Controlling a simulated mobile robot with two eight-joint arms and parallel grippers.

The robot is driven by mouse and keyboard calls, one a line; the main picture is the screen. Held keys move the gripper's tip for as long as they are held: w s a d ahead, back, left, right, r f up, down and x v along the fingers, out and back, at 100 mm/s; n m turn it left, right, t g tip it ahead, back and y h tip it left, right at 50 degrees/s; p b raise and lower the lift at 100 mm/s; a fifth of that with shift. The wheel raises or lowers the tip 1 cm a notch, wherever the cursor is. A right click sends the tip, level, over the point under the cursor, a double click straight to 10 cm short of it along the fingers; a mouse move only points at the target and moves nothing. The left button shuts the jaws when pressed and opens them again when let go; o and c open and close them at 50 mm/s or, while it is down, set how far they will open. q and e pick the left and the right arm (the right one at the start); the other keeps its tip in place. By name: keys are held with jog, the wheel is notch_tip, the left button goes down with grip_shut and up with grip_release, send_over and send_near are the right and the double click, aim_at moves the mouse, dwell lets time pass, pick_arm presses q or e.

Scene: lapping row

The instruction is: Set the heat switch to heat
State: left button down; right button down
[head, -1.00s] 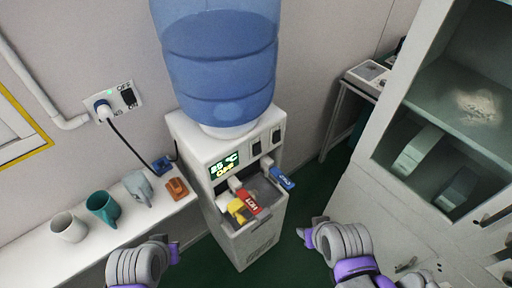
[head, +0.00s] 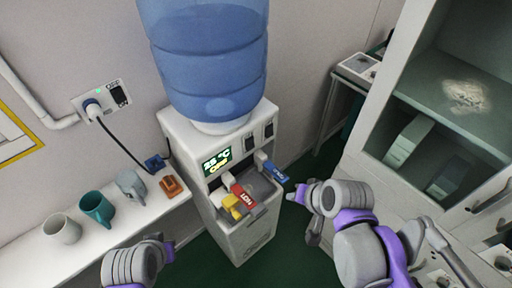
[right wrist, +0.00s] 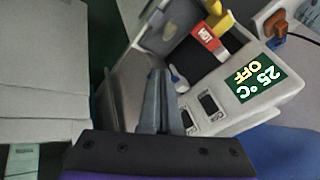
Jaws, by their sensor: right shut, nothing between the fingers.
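The water dispenser (head: 238,225) has two dark rocker switches on its upper front, a left one (head: 252,145) and a right one (head: 268,130). Their labels are too small to read. Both switches also show in the right wrist view, one by the display (right wrist: 208,104) and one nearer my fingers (right wrist: 187,121). The display (right wrist: 257,78) reads 25 °C OFF. My right gripper (head: 296,195) is shut and empty, right of the blue tap (head: 274,172); its fingers show in the right wrist view (right wrist: 157,95). My left gripper (head: 168,250) is low left of the dispenser, its jaws unclear.
A red HOT tap (head: 242,193) and a yellow object (head: 232,206) are at the dispenser's front. A blue bottle (head: 208,60) stands on top. A shelf (head: 30,248) with cups (head: 97,207) is left; an open cabinet (head: 375,130) is right.

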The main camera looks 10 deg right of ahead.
jog(key=w+a+r+m+t+y, duration=0.1)
jog(key=w+r+m+y, duration=0.1)
jog(key=w+r+m, duration=0.4)
jog(key=shift+w+r+m+t, duration=0.35)
jog(key=shift+w+r, duration=0.25)
jog(key=shift+w, duration=0.5)
jog(key=b, duration=0.1)
send_near(252, 149)
jog(key=s+f+x, duration=0.1)
jog(key=x, duration=0.4)
jog(key=shift+w+a+r, duration=0.1)
jog(key=shift+w+a, duration=0.1)
jog(key=shift+w, duration=0.6)
